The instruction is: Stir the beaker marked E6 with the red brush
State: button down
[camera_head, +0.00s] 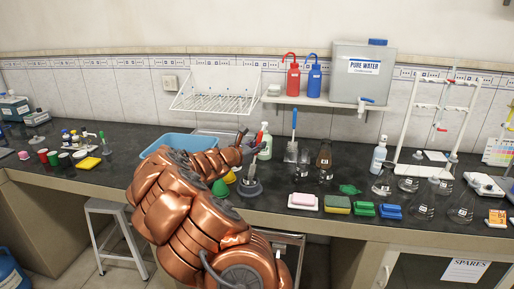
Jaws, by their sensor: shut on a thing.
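My gripper (252,147) is at the end of my copper-coloured arm, over the middle of the bench. It is shut on a thin upright tool with a red top, which looks like the red brush (262,133). A thin stem (252,173) shows below the gripper and leads down to a round grey piece (250,187) at bench level. I cannot tell whether the stem and that piece belong to the brush. Several glass vessels stand to the right, some with small white labels, such as a flask (422,206). The labels are too small to read, so I cannot pick out E6.
A blue-handled tool (294,122) stands upright right of my gripper. A soap dish (303,202), a sponge (337,205) and green and blue pads line the front edge. A white rack (432,125) stands at the right. My arm partly hides a blue basin (165,145).

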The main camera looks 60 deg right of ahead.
aim_at(260, 132)
jog(key=shift+s+d+r+p, duration=0.1)
jog(key=shift+s+r+p, duration=0.1)
jog(key=shift+r+p, duration=0.45)
jog(key=shift+s+d+r+p, duration=0.1)
jog(key=shift+s+r+p, duration=0.1)
jog(key=shift+r, duration=0.9)
jog(key=shift+s+r+p, duration=0.15)
jog(key=shift+r+p, duration=0.3)
jog(key=shift+r, duration=0.5)
jog(key=shift+r+p, duration=1.85)
jog(key=shift+r, duration=0.55)
jog(key=shift+w, duration=0.1)
